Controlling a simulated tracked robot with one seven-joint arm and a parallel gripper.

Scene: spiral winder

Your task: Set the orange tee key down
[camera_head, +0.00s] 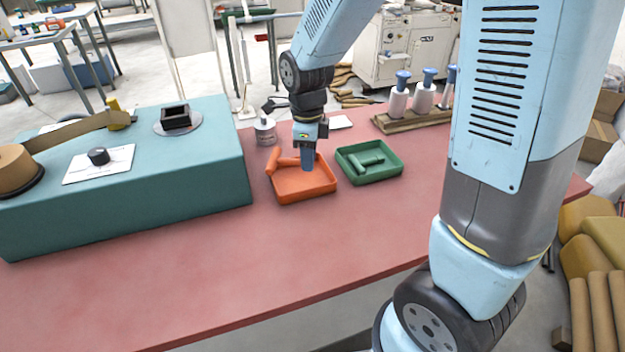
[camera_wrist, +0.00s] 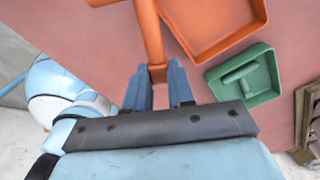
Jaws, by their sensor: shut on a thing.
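The orange tee key (camera_head: 274,160) shows at the back left of the orange tray (camera_head: 318,189), its crossbar by the tray's left corner and its stem running to my gripper (camera_head: 307,168). In the wrist view, my gripper (camera_wrist: 159,76) is shut on the end of the key's stem (camera_wrist: 149,35), with one blue finger on each side. The orange tray (camera_wrist: 238,42) lies just right of the stem there, and the part of its floor in view is bare. The crossbar is mostly cut off at the top edge. I cannot tell whether the key touches the tray.
A green tray (camera_head: 393,175) holding a green tee key (camera_head: 367,161) stands right of the orange tray. Behind are a tin (camera_head: 265,131) and a wooden rack (camera_head: 408,121) with white bottles. A teal block (camera_head: 170,192) stands left. The red tabletop (camera_head: 260,262) in front is clear.

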